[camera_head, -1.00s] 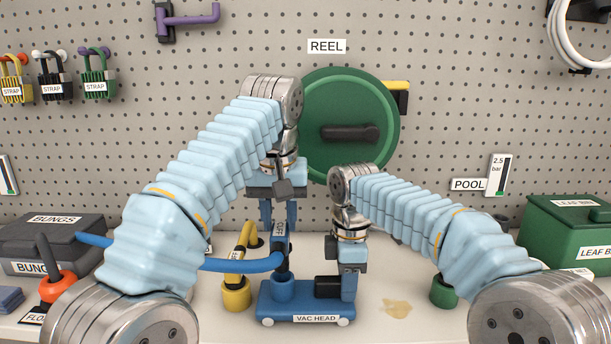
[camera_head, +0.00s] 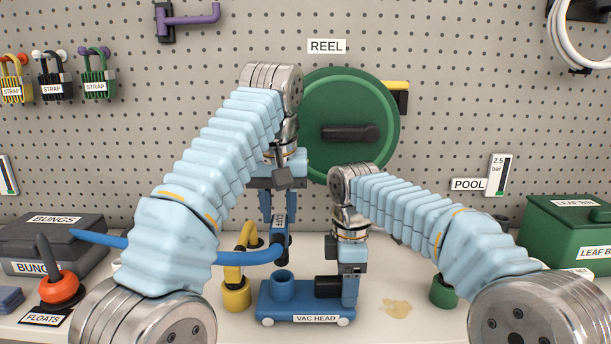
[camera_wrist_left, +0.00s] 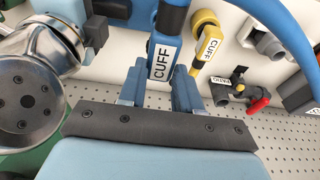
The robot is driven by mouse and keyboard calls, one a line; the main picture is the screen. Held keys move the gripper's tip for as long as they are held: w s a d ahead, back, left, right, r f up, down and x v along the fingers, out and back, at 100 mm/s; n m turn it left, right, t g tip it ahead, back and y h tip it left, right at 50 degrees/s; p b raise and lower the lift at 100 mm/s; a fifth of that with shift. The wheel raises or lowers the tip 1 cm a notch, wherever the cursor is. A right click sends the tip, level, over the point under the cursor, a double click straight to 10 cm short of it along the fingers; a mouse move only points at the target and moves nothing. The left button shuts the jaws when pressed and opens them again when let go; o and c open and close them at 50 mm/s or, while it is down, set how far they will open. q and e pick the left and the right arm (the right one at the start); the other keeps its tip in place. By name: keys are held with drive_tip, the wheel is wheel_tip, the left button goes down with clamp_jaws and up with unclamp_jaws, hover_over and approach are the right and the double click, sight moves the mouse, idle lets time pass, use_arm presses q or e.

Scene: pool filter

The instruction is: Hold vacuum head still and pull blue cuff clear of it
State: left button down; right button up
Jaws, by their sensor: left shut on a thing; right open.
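The blue cuff (camera_head: 280,248) hangs upright from my left gripper (camera_head: 277,212), which is shut on it. Its lower end is above the blue socket of the vacuum head (camera_head: 305,303), with a small gap between them. A blue hose runs left from the cuff. In the left wrist view the cuff's label (camera_wrist_left: 162,58) shows between the fingers of the left gripper (camera_wrist_left: 158,85). The vacuum head sits flat on the bench. My right gripper (camera_head: 350,285) is open, pointing down at the head's right end beside a black part; whether it touches is unclear.
A yellow cuff (camera_head: 236,291) stands close left of the vacuum head. A green fitting (camera_head: 443,292) stands to the right, past a tan stain (camera_head: 397,308). An orange-based float (camera_head: 58,288) and bungs box (camera_head: 50,235) are at left, a green bin (camera_head: 570,232) at right.

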wheel_tip(320, 180, up, 12)
idle(0.5)
